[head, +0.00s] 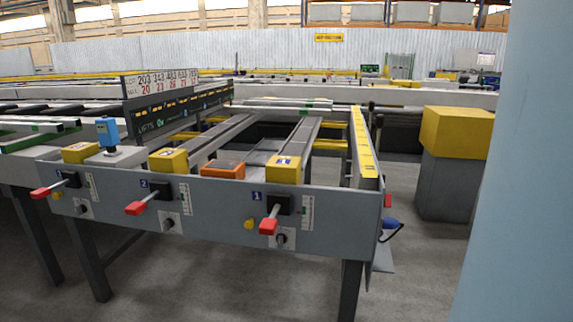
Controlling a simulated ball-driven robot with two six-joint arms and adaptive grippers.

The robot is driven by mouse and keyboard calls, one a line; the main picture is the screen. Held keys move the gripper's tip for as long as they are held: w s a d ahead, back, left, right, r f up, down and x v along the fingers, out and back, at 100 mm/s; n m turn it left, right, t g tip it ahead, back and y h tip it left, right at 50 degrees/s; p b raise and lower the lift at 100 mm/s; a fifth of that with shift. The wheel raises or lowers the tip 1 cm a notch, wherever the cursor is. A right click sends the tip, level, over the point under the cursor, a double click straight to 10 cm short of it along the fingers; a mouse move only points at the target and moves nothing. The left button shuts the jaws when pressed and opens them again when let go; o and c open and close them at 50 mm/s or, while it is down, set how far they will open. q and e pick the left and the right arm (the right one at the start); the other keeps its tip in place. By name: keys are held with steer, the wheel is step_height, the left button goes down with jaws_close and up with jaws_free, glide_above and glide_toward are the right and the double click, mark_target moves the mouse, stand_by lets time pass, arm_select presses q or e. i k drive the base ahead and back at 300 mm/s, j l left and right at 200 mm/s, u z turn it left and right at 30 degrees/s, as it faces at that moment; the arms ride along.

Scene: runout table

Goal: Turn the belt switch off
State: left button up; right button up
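A grey runout table has a front panel (215,215) with three control groups. Each has a red-handled lever on a black box: left lever handle (40,194), middle lever handle (135,208), right lever handle (268,226). Below each lever is a small dark rotary knob on a white plate: left knob (83,209), middle knob (169,224), right knob (281,239). Their settings are too small to read. No control here is legibly marked as the belt switch, so I cannot tell which it is. Neither of my grippers is in view.
Yellow blocks (284,168) and an orange box (223,170) sit along the table's top edge. A blue device (107,132) stands at the left. A grey bin with a yellow top (457,133) stands to the right. The floor in front (200,285) is clear.

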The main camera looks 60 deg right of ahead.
mark_target(388, 198)
steer(key=z, duration=1.85)
steer(key=l, duration=0.75)
steer(key=i+l, duration=0.1)
steer(key=l, duration=0.6)
